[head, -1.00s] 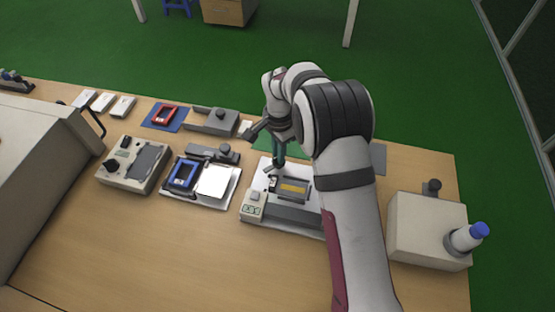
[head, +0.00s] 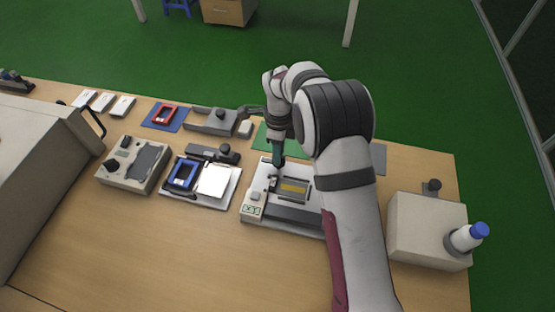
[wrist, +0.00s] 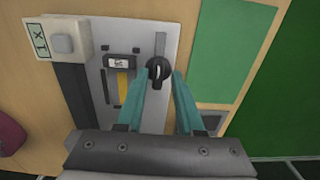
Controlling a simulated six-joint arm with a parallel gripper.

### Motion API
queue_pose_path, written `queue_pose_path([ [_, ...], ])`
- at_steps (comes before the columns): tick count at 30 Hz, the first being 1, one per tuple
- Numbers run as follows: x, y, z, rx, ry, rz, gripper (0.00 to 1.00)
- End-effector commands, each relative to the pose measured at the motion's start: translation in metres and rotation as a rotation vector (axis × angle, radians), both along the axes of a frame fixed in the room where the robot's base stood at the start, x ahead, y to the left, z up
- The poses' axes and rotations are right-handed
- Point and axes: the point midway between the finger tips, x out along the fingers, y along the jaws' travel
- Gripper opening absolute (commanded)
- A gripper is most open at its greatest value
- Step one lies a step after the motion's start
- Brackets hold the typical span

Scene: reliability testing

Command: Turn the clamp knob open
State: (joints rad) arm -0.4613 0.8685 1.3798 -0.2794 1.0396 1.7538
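The clamp knob (wrist: 158,70) is a small black round knob with a pale mark on top. It sits on a light grey fixture plate (wrist: 104,37), beside a yellow-striped part (wrist: 123,84). My gripper (wrist: 160,78) has two teal fingers spread apart, with their tips on either side of the knob. Whether the tips touch it I cannot tell. In the head view my gripper (head: 277,165) points down over the fixture (head: 262,180), and the knob is mostly hidden around the fingertips.
A board with a blue-framed device (head: 183,174) and a white pad (head: 214,181) lies left of the fixture. A box with a dial (head: 112,165) stands farther left. The front table is clear.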

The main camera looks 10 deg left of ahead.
Motion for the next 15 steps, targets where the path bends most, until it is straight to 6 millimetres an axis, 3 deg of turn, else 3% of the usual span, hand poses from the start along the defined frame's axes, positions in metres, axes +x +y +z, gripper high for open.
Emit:
queue_pose_path([
  [4, 0.000, 0.000, 0.003, 0.000, 0.001, 0.000, 0.36],
  [15, 0.000, 0.000, 0.041, -0.001, 0.001, 0.001, 0.36],
])
